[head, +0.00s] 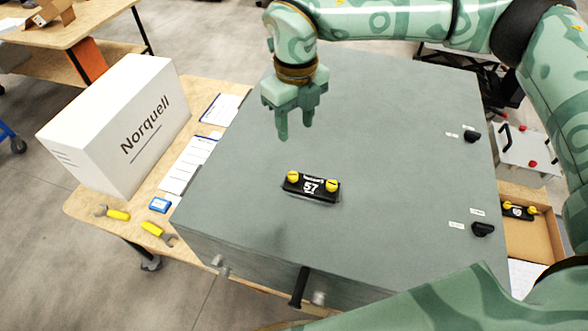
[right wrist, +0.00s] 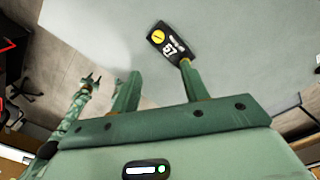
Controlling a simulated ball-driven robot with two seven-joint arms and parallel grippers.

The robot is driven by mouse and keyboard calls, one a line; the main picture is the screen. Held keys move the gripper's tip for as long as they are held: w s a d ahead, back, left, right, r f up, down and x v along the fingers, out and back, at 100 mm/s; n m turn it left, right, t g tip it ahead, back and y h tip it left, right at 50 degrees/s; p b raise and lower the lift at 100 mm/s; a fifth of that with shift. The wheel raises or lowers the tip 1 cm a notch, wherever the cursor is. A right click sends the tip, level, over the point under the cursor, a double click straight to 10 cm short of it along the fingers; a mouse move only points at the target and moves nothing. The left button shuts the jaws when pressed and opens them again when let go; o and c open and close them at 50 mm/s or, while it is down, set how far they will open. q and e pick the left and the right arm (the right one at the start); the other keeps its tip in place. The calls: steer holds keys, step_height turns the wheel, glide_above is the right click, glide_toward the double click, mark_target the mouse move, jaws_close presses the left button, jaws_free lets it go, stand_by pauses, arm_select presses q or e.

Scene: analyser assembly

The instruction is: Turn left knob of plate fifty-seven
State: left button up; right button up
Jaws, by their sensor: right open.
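Plate fifty-seven (head: 312,188) is a small black plate marked 57, lying on top of a large grey cabinet (head: 385,150). It has a yellow left knob (head: 293,176) and a yellow right knob (head: 331,185). My right gripper (head: 295,118) points down, open and empty, above and behind the plate, apart from it. In the right wrist view, plate fifty-seven (right wrist: 168,50) shows beyond one fingertip. Its left knob (right wrist: 158,36) is clear there; the right knob is hidden by the finger. My left gripper (right wrist: 92,79) is small at the left of that view; its opening is unclear.
Two black knobs (head: 472,136) (head: 482,230) and a black handle (head: 299,288) are on the cabinet. At left, a wooden table holds a white Norquell box (head: 115,125), papers and yellow-handled wrenches (head: 118,215). A box (head: 530,232) at right holds another knobbed plate.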

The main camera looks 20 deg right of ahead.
mark_target(293, 174)
steer(key=f+p, duration=0.1)
steer(key=f, duration=0.4)
steer(key=f+p, duration=0.1)
steer(key=f, duration=1)
steer(key=shift+w+a+p, duration=0.15)
steer(key=shift+a+p, duration=0.1)
steer(key=shift+p, duration=0.15)
jaws_close()
steer(key=m, duration=0.5)
steer(key=shift+r+b, duration=0.1)
steer(key=shift+b, duration=0.2)
